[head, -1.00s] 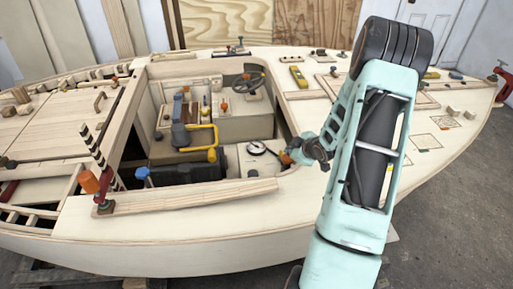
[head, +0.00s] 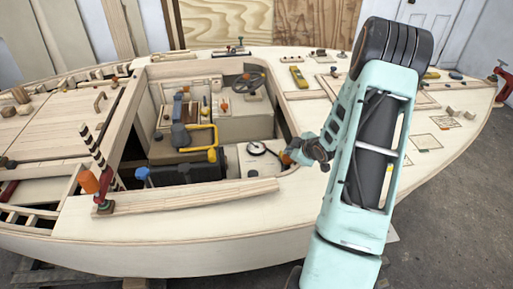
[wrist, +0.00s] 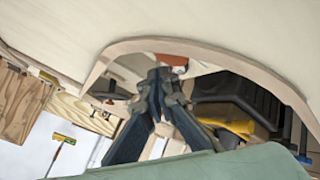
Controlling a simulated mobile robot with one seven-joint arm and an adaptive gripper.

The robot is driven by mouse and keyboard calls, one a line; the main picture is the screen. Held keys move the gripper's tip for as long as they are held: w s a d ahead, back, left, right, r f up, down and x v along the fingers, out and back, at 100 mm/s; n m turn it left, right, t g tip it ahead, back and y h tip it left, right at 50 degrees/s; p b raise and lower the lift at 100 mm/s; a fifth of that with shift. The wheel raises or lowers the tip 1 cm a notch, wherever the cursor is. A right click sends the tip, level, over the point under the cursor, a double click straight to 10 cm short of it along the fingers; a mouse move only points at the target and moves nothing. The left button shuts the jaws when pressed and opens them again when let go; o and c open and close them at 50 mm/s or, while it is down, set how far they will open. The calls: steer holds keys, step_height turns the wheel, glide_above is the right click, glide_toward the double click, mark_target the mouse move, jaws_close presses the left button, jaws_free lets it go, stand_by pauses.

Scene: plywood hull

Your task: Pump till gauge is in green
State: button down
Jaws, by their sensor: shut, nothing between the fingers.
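A small round gauge (head: 257,148) with a white face sits on a pale block inside the open cockpit. Its dial is too small for me to read the needle or any green zone. An orange-red knob (head: 286,159) stands just right of the gauge by the cockpit's edge. It may be the pump's handle, but I cannot tell. My gripper (head: 300,153) is shut and empty, with its tips close to this knob. In the wrist view the dark fingers (wrist: 164,80) meet just below a red-orange part (wrist: 173,63); I cannot tell whether they touch it.
The cockpit's raised wooden rim (wrist: 205,46) curves around my fingers. A yellow bent handle (head: 214,137) and a black box (head: 188,172) stand further left in the cockpit. An orange-topped red clamp (head: 93,188) is at the near left rim. The pale near deck is mostly clear.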

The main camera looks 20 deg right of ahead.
steer(key=shift+f+b, duration=0.3)
steer(key=shift+f, duration=0.1)
